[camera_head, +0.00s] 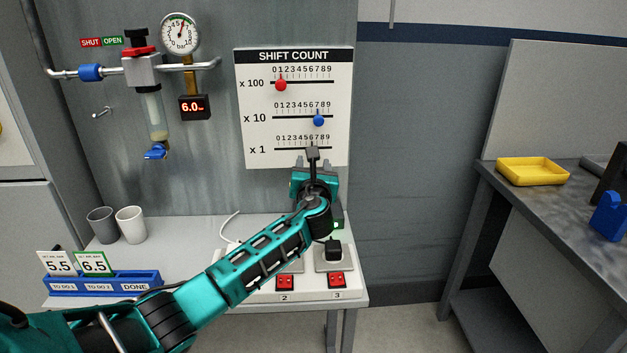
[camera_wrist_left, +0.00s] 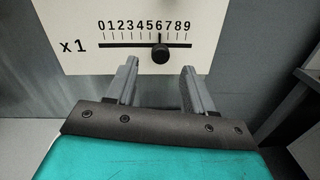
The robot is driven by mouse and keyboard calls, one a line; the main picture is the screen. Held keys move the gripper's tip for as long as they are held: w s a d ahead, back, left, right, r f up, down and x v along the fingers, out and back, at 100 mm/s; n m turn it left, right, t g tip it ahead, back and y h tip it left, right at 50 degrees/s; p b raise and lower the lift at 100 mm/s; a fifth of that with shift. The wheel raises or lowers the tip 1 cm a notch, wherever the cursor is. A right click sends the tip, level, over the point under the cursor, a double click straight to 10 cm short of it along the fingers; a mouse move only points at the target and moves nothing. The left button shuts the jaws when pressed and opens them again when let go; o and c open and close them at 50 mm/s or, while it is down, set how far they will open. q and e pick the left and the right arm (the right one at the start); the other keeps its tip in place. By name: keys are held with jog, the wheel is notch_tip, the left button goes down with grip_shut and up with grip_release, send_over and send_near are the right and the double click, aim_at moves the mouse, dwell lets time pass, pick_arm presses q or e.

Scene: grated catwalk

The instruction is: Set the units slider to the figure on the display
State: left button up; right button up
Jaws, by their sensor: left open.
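The SHIFT COUNT board (camera_head: 343,110) hangs on the grey wall panel. Its x 1 row has a black units knob (camera_wrist_left: 160,54) on a horizontal rail, under about the 6. My left gripper (camera_wrist_left: 160,88) is open, its fingers pointing at the board. In the wrist view the knob shows between and beyond the fingertips, with no contact visible. In the head view my left gripper (camera_head: 312,164) covers the area below the x 1 rail. The small display (camera_head: 194,107) reads 6.0 in red, below a round gauge (camera_head: 180,34). My right gripper is out of view.
The red knob (camera_head: 281,85) is near 1 and the blue knob (camera_head: 318,120) near 7. Below are a bench with two cups (camera_head: 131,224), a blue card rack (camera_head: 104,284) and red switches (camera_head: 337,280). A yellow tray (camera_head: 532,171) sits on the right table.

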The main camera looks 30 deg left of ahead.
pick_arm(q)
jog(key=v, duration=0.8)
jog(key=shift+s+p, duration=0.25)
jog(key=shift+p, duration=0.15)
jog(key=shift+d, duration=0.1)
jog(key=s+f+n+g, duration=0.1)
jog(key=s+f+n, duration=0.2)
jog(key=s+d+f+n+g+h, duration=0.1)
jog(key=s+f+n+g, duration=0.1)
jog(key=s+f+n, duration=0.1)
jog(key=s+d+f+n+g+h, duration=0.1)
jog(key=s+f+n, duration=0.2)
jog(key=shift+s+d+f+n, duration=0.15)
jog(key=shift+s+f+n, duration=0.1)
jog(key=shift+n, duration=0.15)
jog(key=s+d+f+n+g+h, duration=0.2)
jog(key=s+n+g, duration=0.1)
jog(key=s+n, duration=0.5)
jog(key=s+d+f+n+g+h, duration=0.25)
jog(key=s+n, duration=0.35)
jog(key=s, duration=0.3)
jog(key=s+d+f+n+g+h, duration=0.25)
jog(key=s+n, duration=0.35)
jog(key=s, duration=0.3)
jog(key=w+d+f+t+h, duration=0.1)
jog(key=w+d+f+t, duration=0.1)
jog(key=w+f+t, duration=0.5)
jog(key=shift+w+d+f+h, duration=0.2)
jog(key=shift+f+h, duration=0.2)
jog(key=shift+f, duration=0.5)
